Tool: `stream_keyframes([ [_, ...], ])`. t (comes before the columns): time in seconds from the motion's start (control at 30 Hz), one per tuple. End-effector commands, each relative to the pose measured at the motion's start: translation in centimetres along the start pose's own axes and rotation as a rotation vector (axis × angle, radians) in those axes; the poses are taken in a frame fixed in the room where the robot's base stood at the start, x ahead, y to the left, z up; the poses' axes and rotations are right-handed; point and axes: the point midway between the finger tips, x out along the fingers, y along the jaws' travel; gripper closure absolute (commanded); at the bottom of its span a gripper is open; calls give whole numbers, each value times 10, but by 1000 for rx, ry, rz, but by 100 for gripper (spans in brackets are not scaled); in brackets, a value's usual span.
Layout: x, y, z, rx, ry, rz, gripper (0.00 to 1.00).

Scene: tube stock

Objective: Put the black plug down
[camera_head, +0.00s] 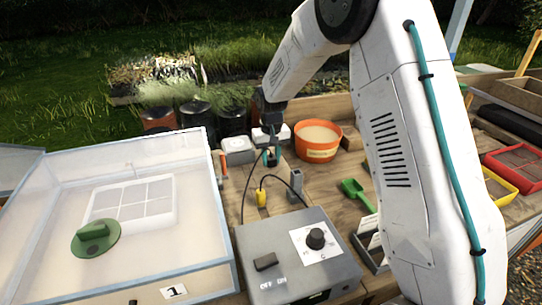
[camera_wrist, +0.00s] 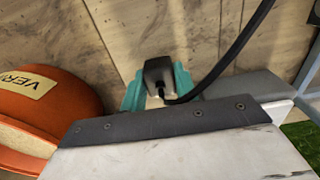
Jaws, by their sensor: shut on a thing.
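My gripper (camera_head: 270,154) is above the wooden bench in the head view, behind the grey control box. Its teal fingers also show in the wrist view (camera_wrist: 158,88), shut on the black plug (camera_wrist: 158,71). A black cable (camera_wrist: 235,50) runs from the plug toward the upper right of the wrist view. In the head view the plug is small and dark between the fingers. I cannot tell whether the plug touches the bench.
The grey control box (camera_head: 296,258) with a knob stands in front. A yellow plug (camera_head: 261,198) and a grey upright block (camera_head: 296,187) are behind it. A clear-lidded case (camera_head: 120,262) is at left, an orange pot (camera_head: 317,153) beyond. A green scoop (camera_head: 357,194) lies right.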

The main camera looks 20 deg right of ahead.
Motion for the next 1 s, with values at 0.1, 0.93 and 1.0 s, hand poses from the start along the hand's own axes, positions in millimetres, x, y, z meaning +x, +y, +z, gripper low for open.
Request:
stream_keyframes([
  [0.1, 0, 0, 0, 0, 0, 0, 48],
  [0.93, -97, 0, -1, 0, 5, 0, 48],
  [1.0, -109, 0, -1, 0, 4, 0, 48],
])
